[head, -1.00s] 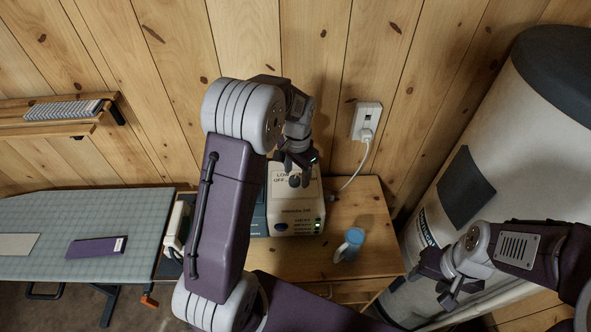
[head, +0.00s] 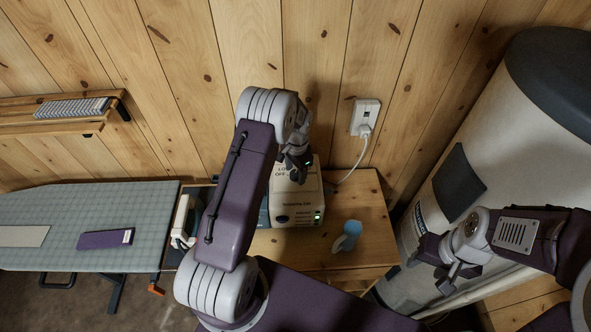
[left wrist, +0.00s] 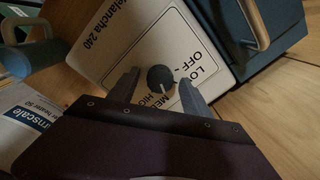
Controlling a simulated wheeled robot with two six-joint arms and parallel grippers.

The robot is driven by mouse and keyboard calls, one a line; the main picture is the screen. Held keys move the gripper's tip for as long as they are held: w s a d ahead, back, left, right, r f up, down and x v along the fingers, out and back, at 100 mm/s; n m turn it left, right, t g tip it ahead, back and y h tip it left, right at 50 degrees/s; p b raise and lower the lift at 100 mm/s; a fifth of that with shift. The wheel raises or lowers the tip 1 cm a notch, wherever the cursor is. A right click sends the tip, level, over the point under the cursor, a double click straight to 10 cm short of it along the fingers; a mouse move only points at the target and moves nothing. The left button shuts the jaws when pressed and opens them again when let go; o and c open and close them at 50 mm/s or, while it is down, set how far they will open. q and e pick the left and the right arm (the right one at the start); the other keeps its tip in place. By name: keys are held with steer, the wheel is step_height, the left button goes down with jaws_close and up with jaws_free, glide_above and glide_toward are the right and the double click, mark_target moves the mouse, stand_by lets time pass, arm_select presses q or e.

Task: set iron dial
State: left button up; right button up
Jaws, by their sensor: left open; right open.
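The dial (left wrist: 160,78) is a dark round knob on the pale face of a box (head: 297,208) marked "Melancha 240"; the wrist view shows the box face (left wrist: 112,58) too. Labels around the dial include OFF, LO, ME and HIGH; I cannot tell surely where its pointer aims. My left gripper (head: 298,175) is at the top of the box. In the left wrist view its open fingers (left wrist: 158,90) stand on either side of the dial; contact cannot be told. In the head view the gripper hides the dial. My right gripper (head: 447,275) is open and empty, far right.
A plug and cord (head: 364,130) run from the wall outlet. An ironing board (head: 60,205) is left, with a white upright object (head: 183,218) at its end. A large tank (head: 510,130) stands right.

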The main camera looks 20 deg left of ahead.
arm_select(q)
jaws_close()
steer(key=shift+n, duration=0.3)
steer(key=n+b, duration=0.1)
steer(key=n, duration=0.2)
steer(key=shift+n, duration=0.4)
steer(key=n+b, duration=0.1)
steer(key=n, duration=0.3)
steer(key=shift+w, duration=0.1)
steer(key=n, duration=0.5)
steer(key=shift+g+b, duration=0.3)
steer(key=shift+n, duration=2.2)
